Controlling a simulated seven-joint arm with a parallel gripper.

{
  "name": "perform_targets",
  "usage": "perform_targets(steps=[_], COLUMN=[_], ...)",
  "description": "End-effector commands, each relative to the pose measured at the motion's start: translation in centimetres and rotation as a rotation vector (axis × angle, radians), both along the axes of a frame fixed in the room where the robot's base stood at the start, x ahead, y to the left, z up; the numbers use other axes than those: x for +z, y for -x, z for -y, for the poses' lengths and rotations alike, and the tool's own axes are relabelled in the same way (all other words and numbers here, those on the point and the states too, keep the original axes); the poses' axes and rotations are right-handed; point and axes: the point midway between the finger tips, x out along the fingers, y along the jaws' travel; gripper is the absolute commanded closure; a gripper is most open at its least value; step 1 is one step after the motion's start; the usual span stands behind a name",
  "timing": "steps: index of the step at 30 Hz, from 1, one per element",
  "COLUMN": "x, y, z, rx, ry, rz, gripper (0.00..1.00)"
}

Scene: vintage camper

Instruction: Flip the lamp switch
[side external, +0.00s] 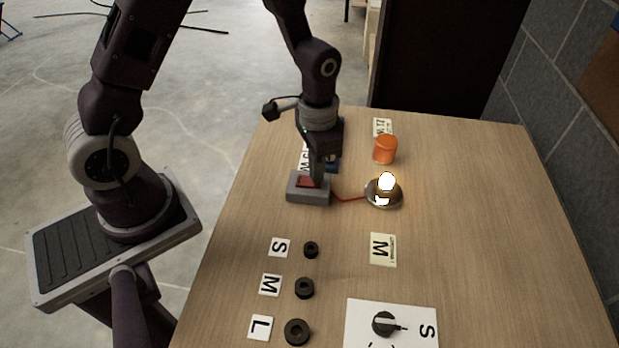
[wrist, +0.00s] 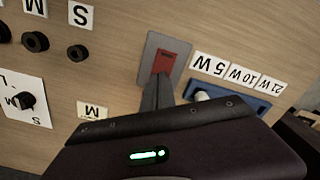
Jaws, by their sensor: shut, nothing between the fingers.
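The lamp switch (side external: 308,190) is a grey box with a red rocker, and it stands on the wooden table. In the wrist view the red rocker (wrist: 165,62) shows just beyond my fingertips. My gripper (side external: 317,182) is shut and empty, pointing down with its tips at the rocker; I cannot tell whether they press on it. The lamp (side external: 385,190) is a bulb on a round metal base to the right of the switch, joined to it by a red wire. The bulb is glowing.
An orange cylinder (side external: 385,149) stands behind the lamp. Several black rings, including a large one (side external: 297,332), lie towards the front beside letter cards. A black dial (side external: 384,323) sits on a white plate. A blue holder (wrist: 228,98) is close beside my gripper. The table's right side is clear.

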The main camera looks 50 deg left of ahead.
Motion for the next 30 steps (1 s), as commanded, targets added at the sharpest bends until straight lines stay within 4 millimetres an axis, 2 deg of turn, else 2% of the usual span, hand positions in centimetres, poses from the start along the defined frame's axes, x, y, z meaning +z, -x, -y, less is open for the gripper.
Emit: perform_targets(steps=[8,24,30], x=[0.1,5.7,6.8], y=[0.0,-0.1,0.0], z=[0.0,0.0,0.0], rx=[0.0,0.001,0.0], ry=[0.0,0.0,0.0], rz=[0.0,0.002,-0.001], gripper=[1.0,1.0,1.0])
